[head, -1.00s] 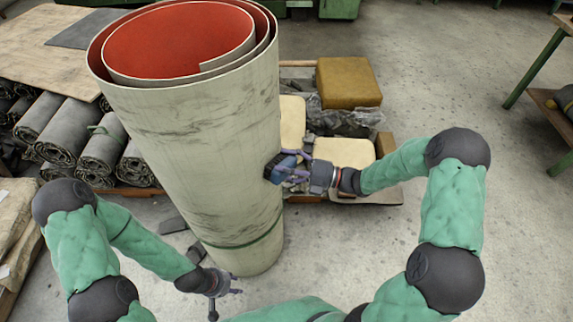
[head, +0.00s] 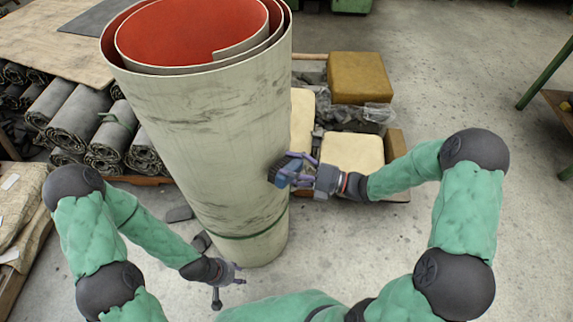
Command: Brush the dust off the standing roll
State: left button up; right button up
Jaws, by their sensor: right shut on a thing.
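The standing roll (head: 205,130) is a tall cream sheet roll with a red inside, upright on the floor in front of me. Dark smudges mark its side, and a green band (head: 250,229) goes around its lower part. My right gripper (head: 296,172) is shut on a blue brush (head: 285,171) with dark bristles. The bristles are at the right side of the roll and seem to touch it. My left gripper (head: 228,282) is low in front of the roll's base, its fingers apart and empty.
Behind the roll at right is a pallet with cream pads (head: 352,152) and a mustard block (head: 358,77). A green-legged table (head: 545,70) stands far right. Floor between is clear.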

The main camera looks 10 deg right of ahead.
jog(key=shift+s+d, duration=1.55)
jog(key=shift+s, duration=0.05)
jog(key=shift+s+d, duration=1)
jog(key=shift+s, duration=0.15)
